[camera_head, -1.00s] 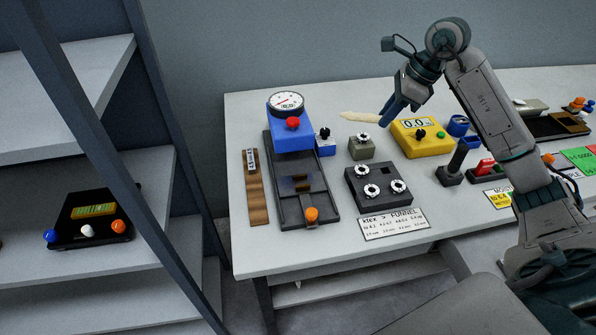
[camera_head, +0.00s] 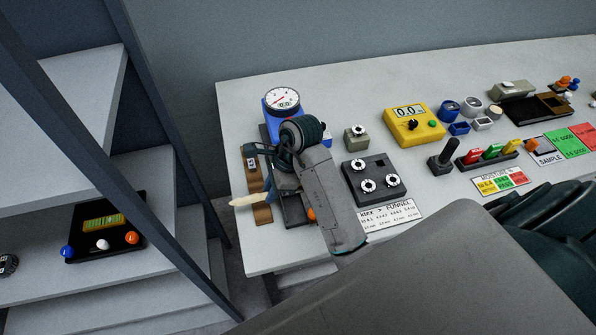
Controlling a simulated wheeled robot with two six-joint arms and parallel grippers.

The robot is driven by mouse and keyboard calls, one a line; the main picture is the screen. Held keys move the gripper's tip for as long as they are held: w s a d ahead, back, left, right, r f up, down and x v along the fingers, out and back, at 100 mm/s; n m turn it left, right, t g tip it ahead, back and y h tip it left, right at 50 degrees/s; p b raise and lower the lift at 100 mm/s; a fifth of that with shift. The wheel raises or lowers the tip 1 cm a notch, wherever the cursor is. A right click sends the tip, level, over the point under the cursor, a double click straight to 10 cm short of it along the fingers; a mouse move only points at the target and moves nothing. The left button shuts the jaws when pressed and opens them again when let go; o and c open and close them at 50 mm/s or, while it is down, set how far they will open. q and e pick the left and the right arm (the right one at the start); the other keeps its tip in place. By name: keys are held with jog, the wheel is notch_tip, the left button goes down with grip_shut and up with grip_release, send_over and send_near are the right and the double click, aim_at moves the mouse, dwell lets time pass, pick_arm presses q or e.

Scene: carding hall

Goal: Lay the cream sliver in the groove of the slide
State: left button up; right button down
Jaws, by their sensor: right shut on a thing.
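The cream sliver (camera_head: 248,199) is a thin, pale, tapered strand. It sticks out to the left of my right gripper (camera_head: 277,190), its free end passing over the wooden strip (camera_head: 262,213) and the table's left edge. My right gripper is shut on the sliver, over the left side of the slide; its fingers are largely hidden by my arm. The slide (camera_head: 292,211) is a dark tray in front of the blue dial gauge (camera_head: 282,103). My arm covers most of it, and its groove cannot be made out. My left gripper is not in view.
A label card (camera_head: 397,214) lies in front. A dark metal rack with shelves (camera_head: 90,80) stands close on the left.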

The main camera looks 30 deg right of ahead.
jog(key=shift+s+a, duration=0.1)
jog(key=shift+a, duration=0.15)
jog(key=shift+d+f, duration=0.15)
jog(key=shift+d, duration=0.15)
jog(key=d+b, duration=0.1)
jog(key=d, duration=0.1)
jog(key=w+d+f+b, duration=0.1)
jog(key=d+b, duration=0.1)
jog(key=d, duration=0.1)
jog(key=d+b, duration=0.2)
jog(key=d, duration=0.1)
jog(key=shift+w+f, duration=0.15)
jog(key=shift+w, duration=0.15)
jog(key=d+b, duration=0.3)
jog(key=d, duration=0.1)
jog(key=w+d+b, duration=0.1)
jog(key=d+b, duration=0.1)
jog(key=shift+f+b, duration=0.15)
jog(key=shift+b, duration=0.2)
jog(key=shift+w+d, duration=0.1)
jog(key=shift+d, duration=0.15)
jog(key=shift+d+b, duration=0.25)
jog(key=shift+b, duration=0.25)
notch_tip(320, 180, down, 3)
jog(key=shift+r+p, duration=0.1)
jog(key=shift+p, duration=1)
jog(key=shift+f+b, duration=0.3)
jog(key=shift+f, duration=0.05)
jog(key=c, duration=1.3)
grip_release()
